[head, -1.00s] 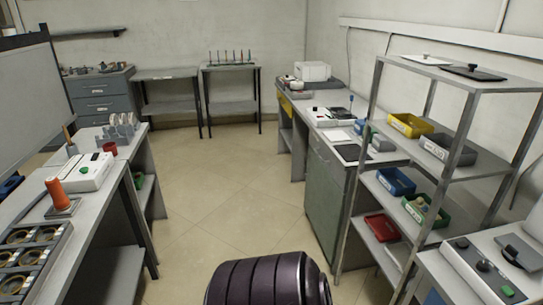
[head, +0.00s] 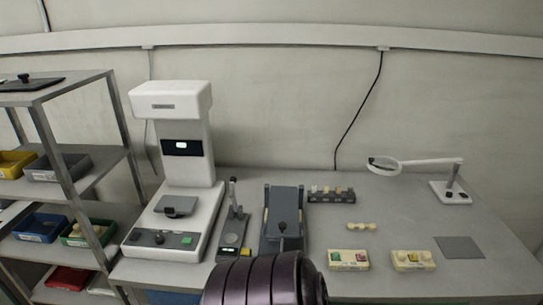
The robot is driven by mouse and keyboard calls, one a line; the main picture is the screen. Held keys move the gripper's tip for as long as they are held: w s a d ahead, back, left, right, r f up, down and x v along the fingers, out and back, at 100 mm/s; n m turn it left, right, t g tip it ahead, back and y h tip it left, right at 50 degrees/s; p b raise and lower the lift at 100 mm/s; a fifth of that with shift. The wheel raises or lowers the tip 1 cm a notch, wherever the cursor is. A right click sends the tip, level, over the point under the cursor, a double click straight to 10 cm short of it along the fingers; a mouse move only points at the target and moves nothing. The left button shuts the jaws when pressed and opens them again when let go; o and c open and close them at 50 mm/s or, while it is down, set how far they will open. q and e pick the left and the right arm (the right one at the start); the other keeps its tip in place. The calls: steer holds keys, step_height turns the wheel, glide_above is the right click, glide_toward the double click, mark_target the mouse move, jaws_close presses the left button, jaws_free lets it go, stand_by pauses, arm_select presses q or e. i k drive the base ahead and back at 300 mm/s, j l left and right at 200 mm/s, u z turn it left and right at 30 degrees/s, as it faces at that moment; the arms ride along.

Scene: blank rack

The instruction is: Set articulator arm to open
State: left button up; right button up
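A dark grey device with a raised back plate and a black knob, which looks like the articulator (head: 284,205), stands on the grey bench in the middle of the head view. Its lower front is partly hidden behind a dark ribbed part of my own body. I cannot tell for sure how far its arm is open. Neither of my grippers is in view.
Left of it are a small dark stand with an upright lever (head: 233,238) and a tall white machine (head: 185,140). Right are a block rack (head: 331,196), two small trays (head: 413,261), a grey mat (head: 459,247) and a magnifier lamp (head: 452,190). A metal shelf (head: 60,150) stands at left.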

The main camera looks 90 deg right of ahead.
mark_target(283, 216)
steer(key=z, duration=2.8)
